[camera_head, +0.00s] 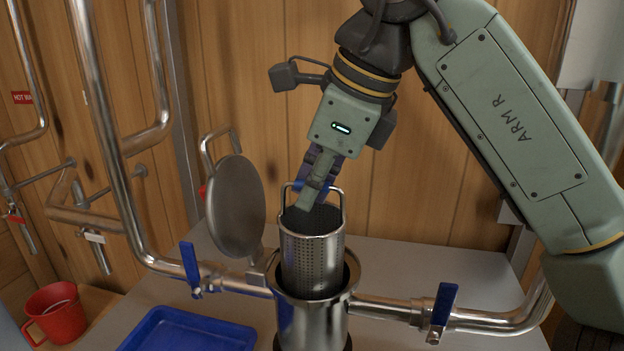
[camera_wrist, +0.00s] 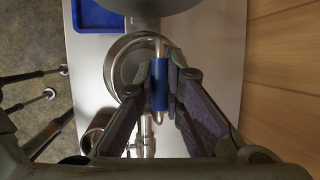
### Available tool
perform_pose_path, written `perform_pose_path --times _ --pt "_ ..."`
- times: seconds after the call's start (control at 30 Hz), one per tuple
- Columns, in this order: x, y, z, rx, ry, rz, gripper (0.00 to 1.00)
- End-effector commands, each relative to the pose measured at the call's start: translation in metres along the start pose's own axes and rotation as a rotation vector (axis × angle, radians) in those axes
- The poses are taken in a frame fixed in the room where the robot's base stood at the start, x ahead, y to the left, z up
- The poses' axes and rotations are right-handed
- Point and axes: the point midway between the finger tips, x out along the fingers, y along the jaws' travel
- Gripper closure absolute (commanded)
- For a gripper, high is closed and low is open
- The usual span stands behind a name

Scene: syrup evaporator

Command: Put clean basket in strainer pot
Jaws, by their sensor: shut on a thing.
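The basket (camera_head: 312,262) is a perforated metal cylinder with a tall wire handle and a blue grip. In the head view it is upright, its lower part down inside the mouth of the strainer pot (camera_head: 312,325) and its upper part above the rim. My gripper (camera_head: 311,192) is shut on the blue grip of the handle; the wrist view shows this grip (camera_wrist: 160,85) between the fingers. The pot's round lid (camera_head: 236,207) stands swung open at the left. The basket's bottom is hidden inside the pot.
Pipes leave the pot on both sides, with a blue valve handle at left (camera_head: 190,268) and right (camera_head: 444,306). A blue tray (camera_head: 190,332) lies on the grey bench at front left. A red mug (camera_head: 56,314) stands farther left. The bench behind the right pipe is clear.

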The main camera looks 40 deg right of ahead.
Motion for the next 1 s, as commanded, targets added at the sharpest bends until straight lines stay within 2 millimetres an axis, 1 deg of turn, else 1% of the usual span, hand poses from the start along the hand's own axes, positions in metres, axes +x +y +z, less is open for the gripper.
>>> perform_pose_path --times 0.03,1.0 --pt "0.007 0.001 -0.003 0.0 0.0 0.0 1.0" --pt "0.077 0.016 -0.032 0.001 0.0 0.0 1.0"
